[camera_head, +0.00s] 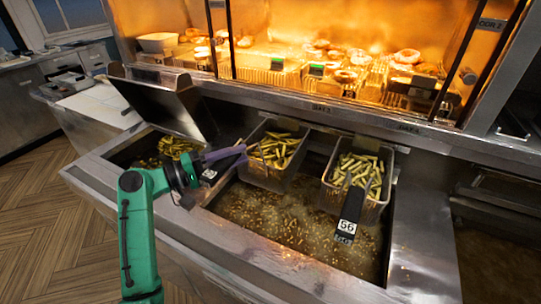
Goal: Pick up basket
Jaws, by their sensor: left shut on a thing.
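Two wire baskets filled with fries are at the fryer. The left basket (272,172) is at the middle of the view, and the right basket (352,197) stands to its right, its dark handle with a "56" label (346,225) pointing toward me. My left gripper (226,158) reaches in from the left on a green arm and is shut on the handle of the left basket. The fingers hide much of that handle. My right gripper is not in view.
Bubbling oil (295,227) fills the vat around and in front of the baskets. More fries show at the left end of the fryer (175,147), beside a raised metal lid (165,105). A lit display case (320,60) with food stands behind. The steel front rim (260,262) is clear.

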